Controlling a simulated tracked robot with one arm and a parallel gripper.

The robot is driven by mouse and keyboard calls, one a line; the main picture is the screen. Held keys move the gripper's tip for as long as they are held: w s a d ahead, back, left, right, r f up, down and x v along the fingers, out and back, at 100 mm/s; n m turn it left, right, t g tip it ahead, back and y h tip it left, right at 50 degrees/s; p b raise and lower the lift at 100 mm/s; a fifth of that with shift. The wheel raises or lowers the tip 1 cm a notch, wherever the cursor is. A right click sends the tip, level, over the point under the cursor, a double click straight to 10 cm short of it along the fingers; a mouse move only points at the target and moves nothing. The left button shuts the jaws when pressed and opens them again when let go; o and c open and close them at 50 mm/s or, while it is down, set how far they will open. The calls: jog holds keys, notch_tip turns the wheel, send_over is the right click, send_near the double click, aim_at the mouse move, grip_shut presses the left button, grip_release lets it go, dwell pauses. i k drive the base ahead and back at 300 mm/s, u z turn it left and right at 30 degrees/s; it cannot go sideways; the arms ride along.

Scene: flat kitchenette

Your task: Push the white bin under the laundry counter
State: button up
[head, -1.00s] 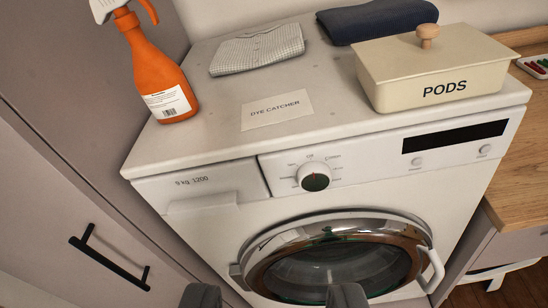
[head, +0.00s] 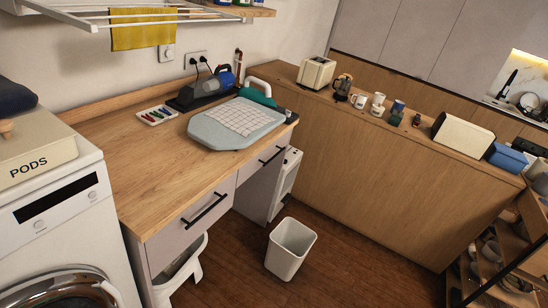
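The white bin (head: 290,248) stands upright and open-topped on the dark wood floor in the head view. It is out in front of the right end of the laundry counter (head: 150,170), clear of its front edge. The counter has a wooden top and two grey drawers with black handles. The space under its drawers is mostly hidden from this angle. My gripper is not in view now.
The washing machine (head: 62,225) is at left. A wooden partition (head: 370,180) stands behind the bin. Floor (head: 345,275) right of the bin is clear.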

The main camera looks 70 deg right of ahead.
aim_at(290, 237)
jog(key=z, duration=1.95)
jog(key=i, duration=0.25)
jog(key=z, duration=0.9)
jog(key=i, duration=1.75)
jog(key=u, duration=0.55)
